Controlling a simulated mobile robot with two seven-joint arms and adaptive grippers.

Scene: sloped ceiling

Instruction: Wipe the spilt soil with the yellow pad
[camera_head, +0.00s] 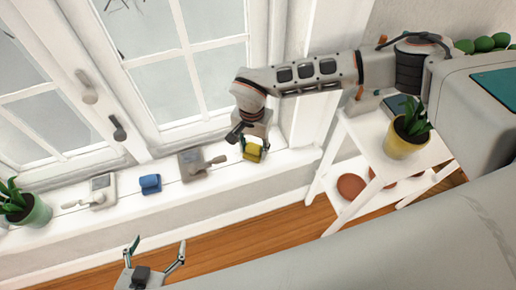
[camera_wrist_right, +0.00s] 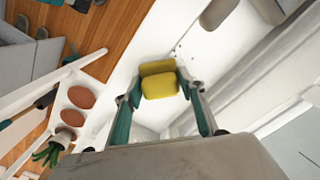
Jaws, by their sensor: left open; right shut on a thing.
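The yellow pad (camera_head: 253,150) is at the right part of the white window sill (camera_head: 225,174) in the head view. My right gripper (camera_head: 250,141) is shut on it from above. In the right wrist view, the yellow pad (camera_wrist_right: 160,85) sits between the two fingertips, over the white sill (camera_wrist_right: 150,113). I cannot tell whether the pad touches the sill. A few tiny dark specks show on the sill in the right wrist view, too small to identify surely as soil. My left gripper (camera_head: 153,252) is open and empty, low in the head view, in front of the sill.
Along the sill stand a green-potted plant (camera_head: 36,214), a white tray (camera_head: 103,190), a blue pad (camera_head: 150,184) and a grey tray with a handled tool (camera_head: 191,164). Window handles (camera_head: 119,131) project above. A white shelf (camera_head: 345,205) with a yellow-potted plant (camera_head: 404,145) stands right.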

